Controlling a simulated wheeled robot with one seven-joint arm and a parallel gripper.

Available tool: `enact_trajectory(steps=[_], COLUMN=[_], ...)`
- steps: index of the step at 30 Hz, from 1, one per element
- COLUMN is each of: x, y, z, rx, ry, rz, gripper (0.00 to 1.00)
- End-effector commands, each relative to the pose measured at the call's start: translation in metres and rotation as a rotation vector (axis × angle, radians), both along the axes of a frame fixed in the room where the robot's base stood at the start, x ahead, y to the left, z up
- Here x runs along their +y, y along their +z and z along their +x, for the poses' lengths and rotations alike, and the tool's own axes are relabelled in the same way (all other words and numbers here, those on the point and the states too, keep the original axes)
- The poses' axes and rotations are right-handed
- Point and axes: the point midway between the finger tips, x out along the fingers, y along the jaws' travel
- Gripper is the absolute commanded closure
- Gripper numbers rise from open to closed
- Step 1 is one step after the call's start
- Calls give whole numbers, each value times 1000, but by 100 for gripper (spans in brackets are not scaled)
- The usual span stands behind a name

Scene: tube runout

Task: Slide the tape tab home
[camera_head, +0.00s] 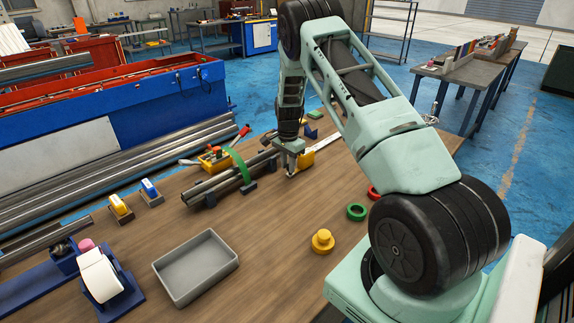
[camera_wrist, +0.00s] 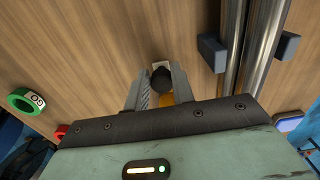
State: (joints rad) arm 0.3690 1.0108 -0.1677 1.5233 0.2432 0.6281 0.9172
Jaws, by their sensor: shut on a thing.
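My gripper (camera_head: 291,171) points down at the table beside a yellow tape body (camera_head: 306,159). A pale tape strip (camera_head: 324,144) runs from that body toward the upper right. In the wrist view, my gripper's fingers (camera_wrist: 160,86) are closed around a small dark round knob (camera_wrist: 162,77), which I take to be the tape tab. A pale square piece (camera_wrist: 161,65) shows just beyond the knob. A yellow-orange part (camera_wrist: 167,100) shows between the fingers, close to the palm. The fingers and palm hide most of the tape and the exact contact.
A green ring (camera_head: 357,212), a red ring (camera_head: 374,192), a yellow knobbed piece (camera_head: 322,241) and a grey tray (camera_head: 196,267) stand nearer. The wooden table between is clear.

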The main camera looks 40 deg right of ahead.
Motion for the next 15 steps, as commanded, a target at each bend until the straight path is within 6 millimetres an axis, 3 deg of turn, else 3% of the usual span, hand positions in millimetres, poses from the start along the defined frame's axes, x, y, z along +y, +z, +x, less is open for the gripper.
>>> enact_trajectory(steps=[15], x=[-26], y=[0], z=[0], rx=[0], ry=[-2], rz=[-1], gripper=[81])
